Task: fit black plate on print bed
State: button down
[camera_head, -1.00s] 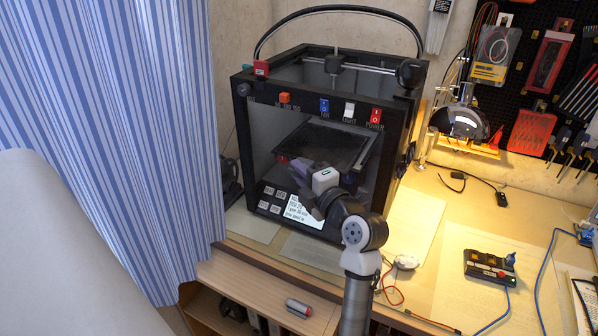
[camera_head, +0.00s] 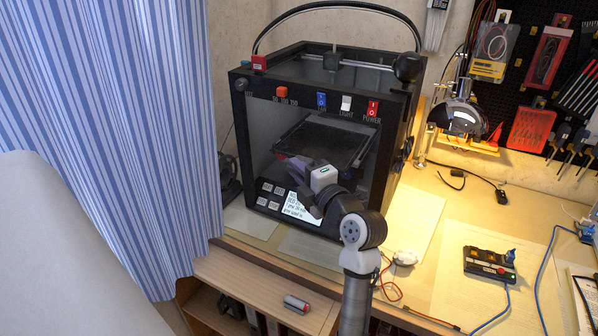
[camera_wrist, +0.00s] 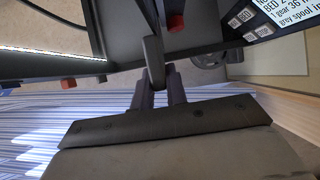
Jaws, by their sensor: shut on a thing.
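The black plate (camera_head: 335,145) is inside the open front of the black 3D printer (camera_head: 236,150), low over the print bed area. My gripper (camera_head: 302,176) reaches in at the front opening and is shut on the plate's near edge. In the wrist view the fingers (camera_wrist: 155,78) close at the edge of a dark flat surface, with red knobs (camera_wrist: 68,83) close by. The plate mostly hides the bed, so I cannot tell whether it touches the bed or is fully seated.
The printer's front panel carries a lit screen (camera_head: 300,207) and buttons just below my gripper. Blue striped curtain (camera_head: 150,130) hangs at the left. A lamp (camera_head: 460,115) and a switch box (camera_head: 490,265) stand on the desk at the right. A marker (camera_head: 297,304) lies on the lower shelf.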

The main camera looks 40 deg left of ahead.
jog(key=shift+s, duration=0.1)
dwell(0.3)
jog(key=c, duration=1.3)
grip_release()
jog(key=o, duration=1.3)
jog(key=shift+f+b, duration=0.15)
jog(key=shift+b, duration=0.2)
jog(key=shift+f+b, duration=1.15)
jog(key=shift+b, duration=0.2)
jog(key=s+d+b, duration=0.1)
jog(key=s+d, duration=0.1)
jog(key=s, duration=0.6)
jog(key=shift+s, duration=0.4)
